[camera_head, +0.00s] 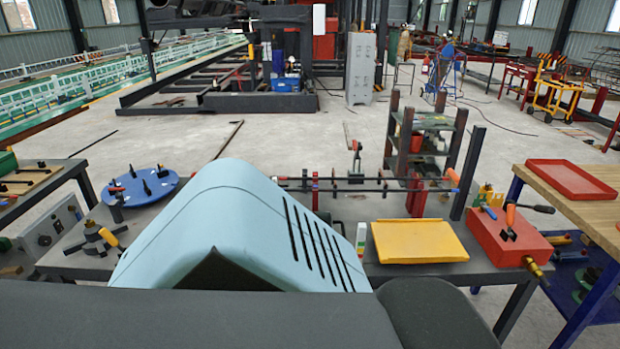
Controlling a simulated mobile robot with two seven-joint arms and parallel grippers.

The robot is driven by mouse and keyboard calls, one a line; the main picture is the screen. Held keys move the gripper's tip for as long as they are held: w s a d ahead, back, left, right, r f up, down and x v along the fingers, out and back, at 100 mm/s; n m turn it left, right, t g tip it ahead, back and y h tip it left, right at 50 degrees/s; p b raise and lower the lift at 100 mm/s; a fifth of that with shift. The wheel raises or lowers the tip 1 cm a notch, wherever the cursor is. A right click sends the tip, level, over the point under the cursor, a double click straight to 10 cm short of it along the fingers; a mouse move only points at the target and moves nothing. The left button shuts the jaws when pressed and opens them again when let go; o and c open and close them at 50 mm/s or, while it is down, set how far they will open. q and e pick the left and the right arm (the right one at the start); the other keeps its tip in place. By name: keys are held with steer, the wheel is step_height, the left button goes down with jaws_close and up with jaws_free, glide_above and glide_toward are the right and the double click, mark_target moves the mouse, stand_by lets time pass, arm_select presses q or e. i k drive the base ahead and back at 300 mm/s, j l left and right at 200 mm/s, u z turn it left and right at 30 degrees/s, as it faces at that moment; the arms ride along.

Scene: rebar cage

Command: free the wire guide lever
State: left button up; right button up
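Several levers show on the dark bench, and I cannot tell for sure which is the wire guide lever. A red box (505,238) at the bench's right end has an orange-handled lever (510,218) standing upright on its top. A rod assembly (350,190) with black bars and red clamps spans the back of the bench, with an orange handle (453,176) at its right end. A black device with a yellow handle (109,237) stands at the left. Neither of my grippers is in view. My own body hides the near middle of the bench.
A yellow tray (418,241) lies left of the red box. A round blue plate (143,186) with black knobs is at the left. A wooden table (575,200) with a red tray (571,179) stands at the right. A dark rack (424,140) stands behind the bench.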

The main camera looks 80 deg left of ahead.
mark_target(106, 234)
steer(key=u, duration=3.85)
